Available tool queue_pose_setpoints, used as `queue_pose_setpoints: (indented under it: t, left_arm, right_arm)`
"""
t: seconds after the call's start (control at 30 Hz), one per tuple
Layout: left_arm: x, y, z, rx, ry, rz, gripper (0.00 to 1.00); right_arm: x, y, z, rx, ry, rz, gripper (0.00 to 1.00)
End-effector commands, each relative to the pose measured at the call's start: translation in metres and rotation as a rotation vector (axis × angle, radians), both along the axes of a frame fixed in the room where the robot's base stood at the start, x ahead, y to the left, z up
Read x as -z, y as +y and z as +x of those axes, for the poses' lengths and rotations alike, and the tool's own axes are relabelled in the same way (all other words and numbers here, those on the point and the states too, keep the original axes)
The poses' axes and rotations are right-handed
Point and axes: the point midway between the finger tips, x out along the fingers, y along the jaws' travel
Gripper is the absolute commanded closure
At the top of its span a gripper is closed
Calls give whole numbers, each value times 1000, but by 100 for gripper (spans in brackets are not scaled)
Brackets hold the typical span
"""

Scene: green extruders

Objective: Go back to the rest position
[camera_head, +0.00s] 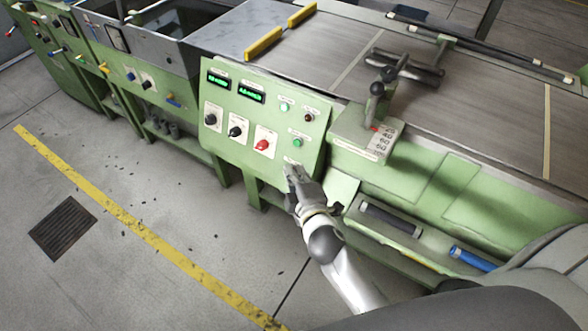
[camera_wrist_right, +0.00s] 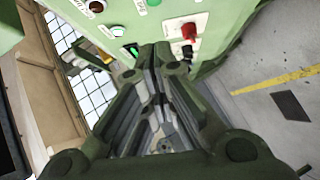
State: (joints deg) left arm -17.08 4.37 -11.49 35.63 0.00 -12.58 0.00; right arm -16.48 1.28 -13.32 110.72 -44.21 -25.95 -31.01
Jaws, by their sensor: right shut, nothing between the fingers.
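My right gripper (camera_head: 292,172) is shut and empty, at the lower edge of the green control panel (camera_head: 262,88) in the head view. Its shut fingers (camera_wrist_right: 158,65) fill the middle of the right wrist view, pointing towards the panel. The panel has two green displays, black knobs, a red knob (camera_head: 262,145) and small buttons. The red knob also shows in the right wrist view (camera_wrist_right: 189,32). I cannot tell whether the fingertips touch the panel. My left gripper is not in view.
A lever unit (camera_head: 376,105) stands right of the panel on the green machine. A dark handle (camera_head: 391,219) and a blue handle (camera_head: 473,257) lie on a lower ledge.

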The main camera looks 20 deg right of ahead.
Motion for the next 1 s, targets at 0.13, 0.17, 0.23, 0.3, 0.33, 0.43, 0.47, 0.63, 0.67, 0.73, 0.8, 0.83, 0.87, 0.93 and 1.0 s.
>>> queue_pose_setpoints:
  t: [0.13,0.17,0.23,0.3,0.33,0.43,0.47,0.63,0.67,0.73,0.8,0.83,0.87,0.93,1.0]
  left_arm:
    - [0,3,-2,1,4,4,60]
    - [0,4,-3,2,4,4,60]
    - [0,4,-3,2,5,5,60]
    - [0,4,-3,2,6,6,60]
    - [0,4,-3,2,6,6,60]
    - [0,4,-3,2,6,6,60]
    - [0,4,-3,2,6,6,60]
    - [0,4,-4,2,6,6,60]
    - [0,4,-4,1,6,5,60]
    - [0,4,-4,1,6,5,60]
    - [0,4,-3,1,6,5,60]
    - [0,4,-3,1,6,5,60]
    - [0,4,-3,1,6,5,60]
    - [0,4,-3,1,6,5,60]
    - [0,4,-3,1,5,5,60]
  right_arm:
    - [0,0,0,0,0,0,100]
    - [0,0,0,0,0,0,100]
    - [0,0,0,0,0,0,100]
    - [0,0,0,0,0,0,100]
    - [0,0,0,0,0,0,100]
    - [0,0,0,0,0,1,100]
    - [0,0,0,0,0,1,100]
    - [0,0,0,0,0,1,100]
    - [0,0,0,0,0,1,100]
    - [0,0,0,0,1,1,100]
    - [7,1,0,-1,12,7,100]
    - [13,1,-1,-2,24,15,100]
    - [22,2,-2,-2,39,24,100]
    - [52,4,-8,-3,95,61,100]
    - [95,6,-18,2,173,118,100]
